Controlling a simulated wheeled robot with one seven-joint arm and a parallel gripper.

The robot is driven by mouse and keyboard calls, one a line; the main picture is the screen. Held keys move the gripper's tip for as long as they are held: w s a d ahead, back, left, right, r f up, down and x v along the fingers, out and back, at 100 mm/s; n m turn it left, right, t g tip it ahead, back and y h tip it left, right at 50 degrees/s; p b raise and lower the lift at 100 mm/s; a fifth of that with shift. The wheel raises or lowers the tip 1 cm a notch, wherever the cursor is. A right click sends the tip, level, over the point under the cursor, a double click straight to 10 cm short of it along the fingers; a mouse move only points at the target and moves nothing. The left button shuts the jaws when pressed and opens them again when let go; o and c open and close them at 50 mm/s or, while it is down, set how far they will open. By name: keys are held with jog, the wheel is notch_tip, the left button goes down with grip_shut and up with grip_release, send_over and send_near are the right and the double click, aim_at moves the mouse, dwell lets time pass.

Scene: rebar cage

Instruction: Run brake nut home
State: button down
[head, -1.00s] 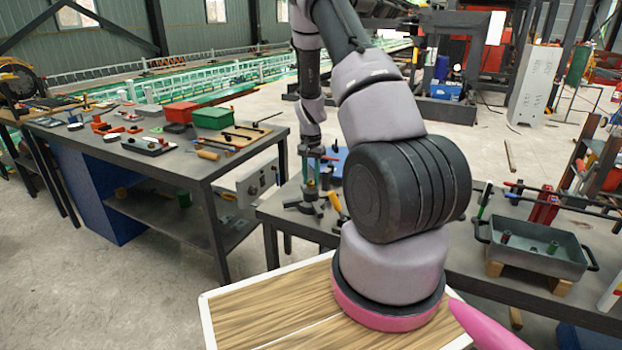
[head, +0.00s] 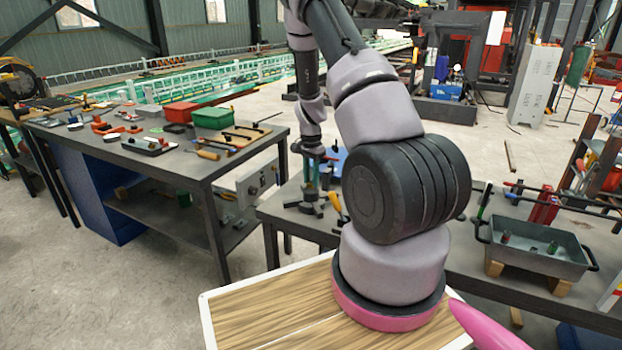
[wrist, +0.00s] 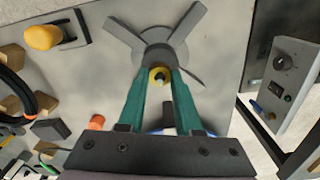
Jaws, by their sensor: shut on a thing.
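A yellow nut (wrist: 159,76) sits at the middle of a dark hub with splayed flat legs, the stand (wrist: 190,20). In the wrist view my gripper (wrist: 160,78) points down at the hub, and its two green fingers are closed on either side of the nut. In the head view my gripper (head: 314,186) is over the same legged stand (head: 309,207) on the workbench. The nut itself is too small and covered to make out there. The part below the nut is hidden.
A yellow-handled tool (head: 341,207) lies close to the stand; a grey tray (head: 545,262) with small parts stands right on the bench. A grey control box (head: 257,181) hangs between the benches. The left bench (head: 185,160) holds tools and red and green boxes.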

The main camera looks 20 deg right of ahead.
aim_at(311, 181)
jog(key=shift+w, duration=0.1)
jog(key=c, duration=0.6)
grip_release()
notch_tip(311, 181, up, 11)
jog(key=shift+f, duration=0.1)
